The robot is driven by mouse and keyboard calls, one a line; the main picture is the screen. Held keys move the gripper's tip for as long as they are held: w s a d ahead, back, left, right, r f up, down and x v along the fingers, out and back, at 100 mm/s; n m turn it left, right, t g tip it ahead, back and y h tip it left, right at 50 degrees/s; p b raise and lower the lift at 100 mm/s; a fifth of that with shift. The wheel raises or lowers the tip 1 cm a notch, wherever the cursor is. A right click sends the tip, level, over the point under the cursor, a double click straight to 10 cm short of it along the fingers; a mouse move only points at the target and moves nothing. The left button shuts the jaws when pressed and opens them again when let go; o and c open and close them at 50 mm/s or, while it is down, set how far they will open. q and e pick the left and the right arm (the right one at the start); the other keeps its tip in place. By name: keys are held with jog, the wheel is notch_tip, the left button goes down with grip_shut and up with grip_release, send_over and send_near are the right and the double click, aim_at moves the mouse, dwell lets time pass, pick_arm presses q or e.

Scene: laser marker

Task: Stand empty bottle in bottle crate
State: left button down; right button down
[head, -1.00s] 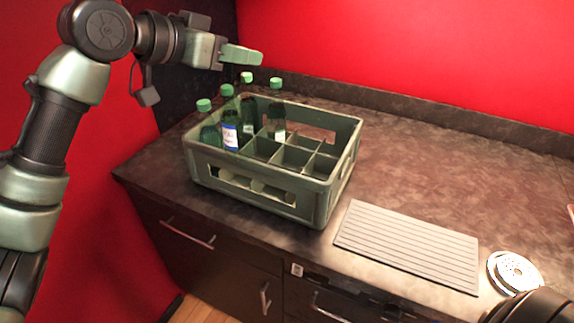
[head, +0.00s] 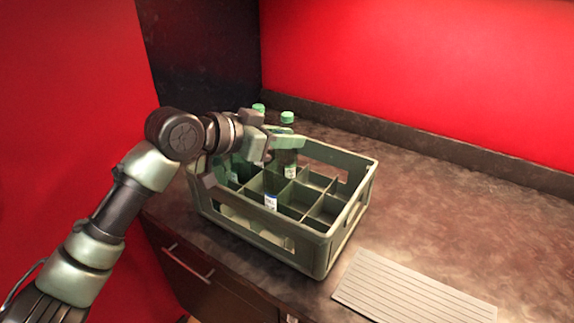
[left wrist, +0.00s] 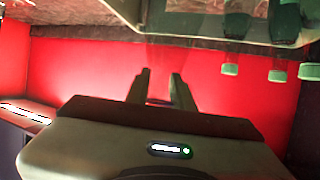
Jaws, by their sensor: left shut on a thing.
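The green bottle crate (head: 350,215) stands on the counter, its divided compartments open upward. My left gripper (head: 290,140) is over the crate, its jaws closed on a see-through bottle, the empty bottle (head: 270,202). Its small blue-white label shows below the gripper, over the crate's near compartments; its outline is faint, and I cannot tell whether its base is inside a compartment. In the left wrist view, a faint clear shape shows beyond the fingers (left wrist: 160,88). Green-capped bottles (head: 287,118) stand in the crate's back left part, partly hidden by my gripper. My right gripper is not in view.
A grey ribbed mat (head: 410,290) lies right of the crate. The counter (head: 470,215) behind the mat and right of the crate is clear. A red wall (head: 420,70) rises behind. In the left wrist view, several green caps (left wrist: 277,75) show at upper right.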

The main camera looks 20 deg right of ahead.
aim_at(285, 168)
pick_arm(q)
notch_tip(285, 168, down, 4)
jog(key=shift+r, duration=0.2)
notch_tip(285, 168, down, 4)
jog(key=shift+r+p, duration=0.1)
jog(key=shift+p, duration=0.5)
jog(key=c, duration=1.2)
grip_release()
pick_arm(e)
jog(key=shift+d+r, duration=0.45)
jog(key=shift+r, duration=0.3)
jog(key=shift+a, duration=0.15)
pick_arm(q)
jog(key=shift+s+a, duration=0.1)
jog(key=shift+a, duration=0.2)
jog(key=b+v, duration=0.2)
jog(key=v, duration=0.8)
jog(key=shift+a+b, duration=0.2)
jog(key=shift+b, duration=0.15)
jog(key=shift+s+a+r, duration=0.25)
jog(key=shift+a+r, duration=0.05)
jog(key=shift+a, duration=0.1)
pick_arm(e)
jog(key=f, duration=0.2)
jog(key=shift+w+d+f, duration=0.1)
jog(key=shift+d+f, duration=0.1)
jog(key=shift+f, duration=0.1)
